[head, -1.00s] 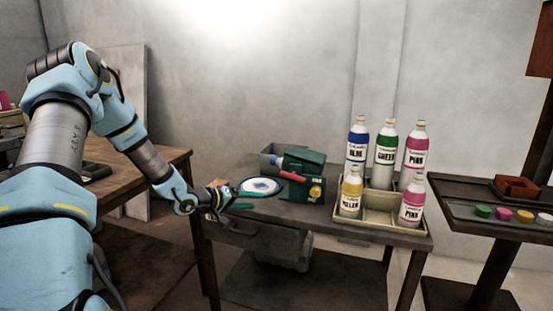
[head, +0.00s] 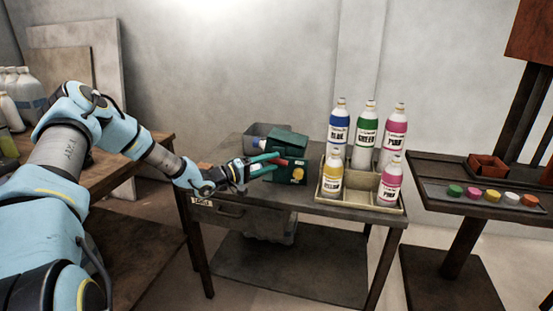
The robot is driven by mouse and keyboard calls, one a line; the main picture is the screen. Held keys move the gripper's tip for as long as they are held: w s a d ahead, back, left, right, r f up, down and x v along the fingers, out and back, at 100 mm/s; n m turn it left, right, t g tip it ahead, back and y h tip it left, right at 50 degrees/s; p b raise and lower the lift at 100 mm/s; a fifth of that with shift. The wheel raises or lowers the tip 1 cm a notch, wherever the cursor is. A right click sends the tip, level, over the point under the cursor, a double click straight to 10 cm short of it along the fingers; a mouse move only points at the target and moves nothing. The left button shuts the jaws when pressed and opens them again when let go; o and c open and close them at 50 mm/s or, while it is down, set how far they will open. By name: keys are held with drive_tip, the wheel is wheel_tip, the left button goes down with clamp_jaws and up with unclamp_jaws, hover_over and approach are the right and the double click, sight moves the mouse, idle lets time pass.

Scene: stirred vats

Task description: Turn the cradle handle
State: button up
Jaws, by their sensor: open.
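The cradle is a dark green box-like device (head: 288,147) on the dark table, with a yellow round knob on its front. The white round dish left of the cradle is hidden behind my gripper.
A cream crate (head: 330,196) with blue, green, pink and yellow bottles stands to the right of the cradle. A grey bin (head: 258,137) sits behind it. At the right, a dark stand (head: 450,197) holds colored caps and a brown box (head: 487,167).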

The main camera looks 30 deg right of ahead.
drive_tip(key=shift+d, duration=1.35)
drive_tip(key=shift+c, duration=0.3)
clamp_jaws()
